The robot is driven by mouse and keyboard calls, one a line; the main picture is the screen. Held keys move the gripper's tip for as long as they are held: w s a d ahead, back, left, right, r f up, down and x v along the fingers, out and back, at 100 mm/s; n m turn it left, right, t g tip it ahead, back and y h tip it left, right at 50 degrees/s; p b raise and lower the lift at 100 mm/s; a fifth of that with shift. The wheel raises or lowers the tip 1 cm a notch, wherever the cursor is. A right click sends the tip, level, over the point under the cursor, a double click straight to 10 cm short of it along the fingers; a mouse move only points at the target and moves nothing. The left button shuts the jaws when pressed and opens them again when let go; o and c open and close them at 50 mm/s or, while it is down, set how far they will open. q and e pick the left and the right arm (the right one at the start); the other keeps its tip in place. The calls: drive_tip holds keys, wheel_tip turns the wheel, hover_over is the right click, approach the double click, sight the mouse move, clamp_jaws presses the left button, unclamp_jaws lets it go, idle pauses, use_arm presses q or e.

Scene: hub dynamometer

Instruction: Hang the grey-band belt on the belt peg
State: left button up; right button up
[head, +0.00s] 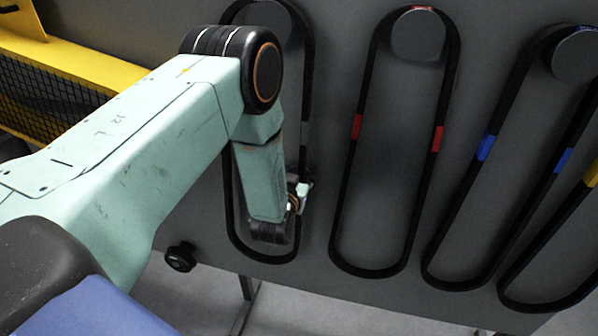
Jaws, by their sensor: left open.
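A black belt loop (309,80) hangs around a dark round drum (272,18) at the top, partly behind my left arm. A faint grey band (305,134) seems to show on its right strand, so it looks like the grey-band belt. My left gripper (304,191) is at the lower part of this loop, near its right strand. The gripper is open but small and mostly hidden by my wrist; I cannot tell whether it touches the belt. A black round knob (180,257) sticks out at the panel's lower left; I cannot tell whether it is the belt peg.
A red-band belt (341,175) hangs on a drum (418,36) to the right. A blue-band belt (465,190) hangs on another drum (577,55). A yellow-band belt (570,215) is at the right edge. A yellow frame with mesh (45,90) stands at upper left.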

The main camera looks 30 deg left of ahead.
use_arm(q)
drive_tip(key=shift+w+a+f, duration=0.15)
drive_tip(key=shift+w+f, duration=0.1)
drive_tip(key=shift+s+r, duration=0.2)
drive_tip(key=shift+r, duration=0.1)
idle(0.4)
drive_tip(key=o, duration=0.7)
drive_tip(key=shift+f, duration=0.1)
drive_tip(key=shift+c, duration=0.2)
drive_tip(key=shift+a, duration=0.15)
idle(0.5)
drive_tip(key=shift+w+d, duration=0.1)
drive_tip(key=shift+d, duration=0.45)
idle(0.3)
